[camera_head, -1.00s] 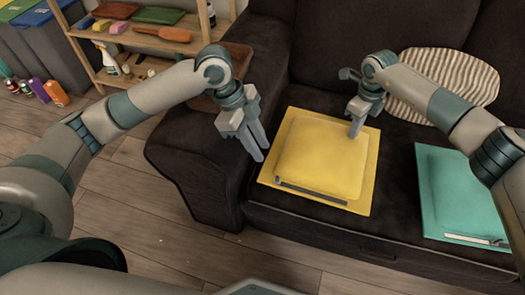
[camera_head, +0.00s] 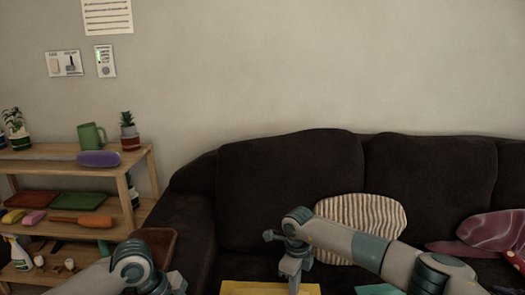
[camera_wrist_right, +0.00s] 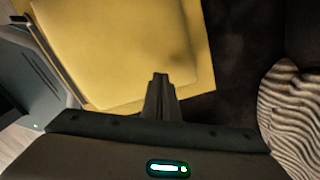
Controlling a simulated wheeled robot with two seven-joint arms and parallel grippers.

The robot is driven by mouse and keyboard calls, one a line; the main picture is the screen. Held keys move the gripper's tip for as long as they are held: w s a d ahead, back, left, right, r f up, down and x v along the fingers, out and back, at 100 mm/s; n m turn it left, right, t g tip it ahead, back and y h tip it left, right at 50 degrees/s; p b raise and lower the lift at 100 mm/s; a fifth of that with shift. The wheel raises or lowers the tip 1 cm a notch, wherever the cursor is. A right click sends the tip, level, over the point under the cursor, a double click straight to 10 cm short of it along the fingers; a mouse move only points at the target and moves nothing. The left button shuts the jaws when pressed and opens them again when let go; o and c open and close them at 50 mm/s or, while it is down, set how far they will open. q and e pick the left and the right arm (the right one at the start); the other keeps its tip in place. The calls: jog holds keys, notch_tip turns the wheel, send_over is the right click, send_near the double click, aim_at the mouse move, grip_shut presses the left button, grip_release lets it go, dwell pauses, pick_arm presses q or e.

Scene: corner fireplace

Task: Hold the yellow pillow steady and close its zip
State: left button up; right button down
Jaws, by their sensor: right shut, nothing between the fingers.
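The yellow pillow (camera_head: 245,288) lies on the dark sofa seat; only its far edge shows at the bottom of the head view. In the right wrist view the pillow (camera_wrist_right: 130,45) fills the upper middle. A dark zip strip (camera_wrist_right: 45,45) runs along its left side there, partly covered; how far it is closed cannot be told. My right gripper (camera_head: 293,287) is shut and empty over the pillow's right side; its fingertips show together in the wrist view (camera_wrist_right: 161,80). My left gripper (camera_head: 176,285) is cut off by the bottom edge of the head view, its fingertips hidden.
A striped cushion (camera_head: 362,225) rests against the sofa back (camera_head: 290,190). The edge of a teal pillow (camera_head: 378,289) shows right of the yellow one. A patterned purple cloth (camera_head: 490,230) lies farther right. A wooden shelf (camera_head: 75,155) stands left of the sofa.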

jog(key=shift+r+p, duration=0.8)
jog(key=shift+r, duration=0.9)
jog(key=shift+r, duration=0.15)
notch_tip(320, 180, up, 17)
jog(key=shift+a, duration=0.1)
